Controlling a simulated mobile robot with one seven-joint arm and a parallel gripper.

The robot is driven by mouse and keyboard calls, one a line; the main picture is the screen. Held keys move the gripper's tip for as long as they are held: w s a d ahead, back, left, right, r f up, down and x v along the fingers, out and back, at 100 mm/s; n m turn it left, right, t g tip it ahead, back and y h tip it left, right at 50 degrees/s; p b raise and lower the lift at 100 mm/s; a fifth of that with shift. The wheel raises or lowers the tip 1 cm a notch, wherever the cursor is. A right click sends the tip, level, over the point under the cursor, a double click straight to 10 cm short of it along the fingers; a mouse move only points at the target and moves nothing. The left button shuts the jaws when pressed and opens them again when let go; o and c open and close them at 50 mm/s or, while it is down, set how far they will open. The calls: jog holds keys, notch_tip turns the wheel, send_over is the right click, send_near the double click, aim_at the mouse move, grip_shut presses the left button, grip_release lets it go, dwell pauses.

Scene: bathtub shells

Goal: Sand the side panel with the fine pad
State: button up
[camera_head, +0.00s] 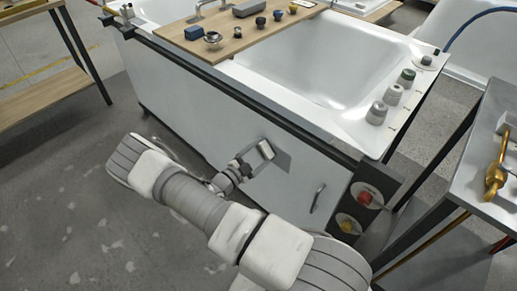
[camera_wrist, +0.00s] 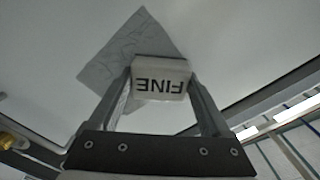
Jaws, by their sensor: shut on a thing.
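My gripper (camera_head: 250,161) is shut on the fine pad (camera_head: 266,150), low in front of the bathtub's white side panel (camera_head: 190,95). In the wrist view the pad (camera_wrist: 160,80) sits between both fingers, pale, with FINE printed upside down on the face toward the camera. A grey, rough-looking tilted patch (camera_wrist: 122,48) lies on the panel (camera_wrist: 230,50) right behind the pad. The patch (camera_head: 281,163) also shows just right of the pad in the head view. The pad's far face is hidden, and I cannot tell whether it touches the panel.
A handle (camera_head: 317,197) and a dark box with a red knob (camera_head: 364,198) and a yellow knob (camera_head: 347,226) are right of the patch. A wooden board (camera_head: 240,35) with several small items lies across the tub (camera_head: 345,110). A grey table (camera_head: 490,160) stands at right.

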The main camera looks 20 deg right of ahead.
aim_at(293, 163)
jog(key=shift+s+d+p, duration=0.45)
jog(key=shift+s, duration=0.65)
jog(key=shift+s+d+p, duration=0.45)
jog(key=shift+s+d, duration=0.05)
jog(key=shift+s, duration=0.55)
jog(key=shift+s+d+p, duration=0.45)
jog(key=shift+s, duration=0.65)
jog(key=shift+s+d+p, duration=0.25)
jog(key=shift+s+d, duration=0.2)
jog(key=shift+s, duration=0.4)
jog(key=shift+s+d+p, duration=0.25)
jog(key=shift+s+d, duration=0.2)
jog(key=shift+s, duration=0.35)
jog(key=v, duration=0.6)
jog(key=shift+w+a, duration=0.1)
jog(key=shift+a, duration=0.1)
jog(key=shift+v, duration=1.45)
